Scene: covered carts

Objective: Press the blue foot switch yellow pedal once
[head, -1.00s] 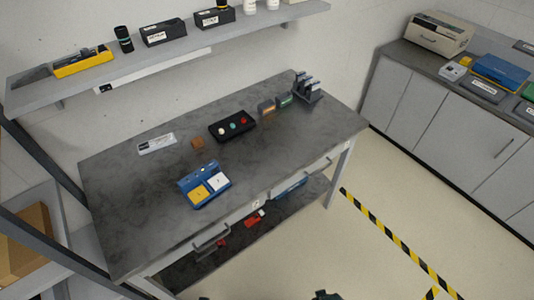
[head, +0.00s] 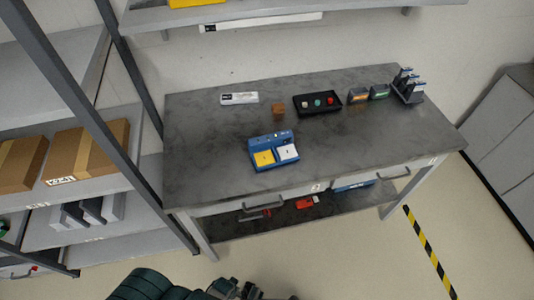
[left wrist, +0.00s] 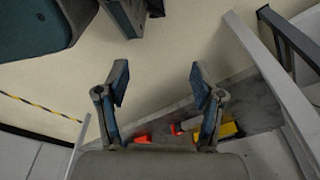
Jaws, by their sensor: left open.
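The blue foot switch (head: 270,137) sits on the grey tabletop, left of its middle and towards the front edge. Its yellow pedal (head: 264,158) is on the left and a white pedal (head: 287,153) is on the right. My left gripper (head: 236,289) shows at the bottom edge of the head view, in front of and below the table, well apart from the switch. In the left wrist view its two fingers (left wrist: 160,84) are spread with nothing between them. I cannot make out the foot switch in that view. My right gripper is not visible.
A shelf rack (head: 95,105) stands left of the table (head: 205,165). Red items (head: 305,202) lie on the lower shelf. Floor in front is open.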

